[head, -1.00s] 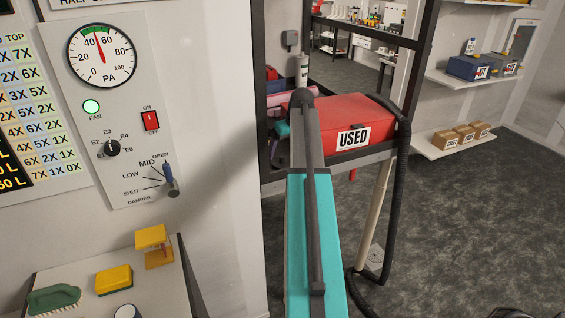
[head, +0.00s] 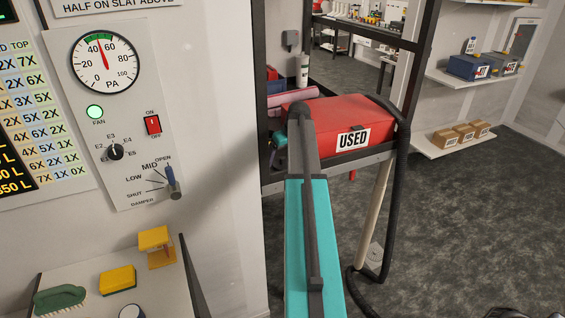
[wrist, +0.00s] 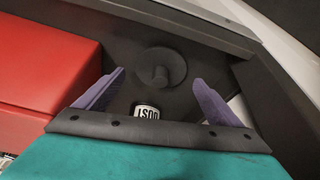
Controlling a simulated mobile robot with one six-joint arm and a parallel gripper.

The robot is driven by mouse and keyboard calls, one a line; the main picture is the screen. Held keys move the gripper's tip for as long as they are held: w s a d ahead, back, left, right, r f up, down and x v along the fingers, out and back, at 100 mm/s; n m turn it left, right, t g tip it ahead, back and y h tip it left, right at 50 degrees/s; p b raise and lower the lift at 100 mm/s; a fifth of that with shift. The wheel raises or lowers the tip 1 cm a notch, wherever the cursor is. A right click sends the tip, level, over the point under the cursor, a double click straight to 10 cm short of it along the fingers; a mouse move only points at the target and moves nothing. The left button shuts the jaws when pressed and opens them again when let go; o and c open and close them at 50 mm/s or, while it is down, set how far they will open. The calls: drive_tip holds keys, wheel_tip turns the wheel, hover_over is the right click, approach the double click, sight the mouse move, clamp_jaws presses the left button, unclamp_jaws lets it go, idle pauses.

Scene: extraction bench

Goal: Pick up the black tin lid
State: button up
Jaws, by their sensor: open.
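The black tin lid (wrist: 165,62) is a dark round disc with a raised knob. In the wrist view it lies on a dark shelf surface (wrist: 85,27). My gripper (wrist: 160,77) shows two purple fingers, spread wide and empty. The lid's knob lies in the picture between the fingertips, with a gap on each side. The height of the fingers above the lid is hard to tell. In the head view I cannot make out the lid; my arm blocks part of the shelf.
A red box (wrist: 45,60) is close on the left in the wrist view; a red box marked USED (head: 345,122) shows in the head view. A white label (wrist: 147,111), partly hidden, sits just below the lid. A raised dark edge (wrist: 275,110) is at right.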

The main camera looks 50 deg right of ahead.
sight(283, 158)
drive_tip(key=shift+w+f, duration=0.25)
drive_tip(key=shift+f, duration=0.35)
drive_tip(key=c, duration=1.1)
drive_tip(key=shift+c, duration=0.2)
drive_tip(key=shift+d+r, duration=0.1)
drive_tip(key=shift+r+b, duration=1.7)
drive_tip(key=shift+r, duration=3.25)
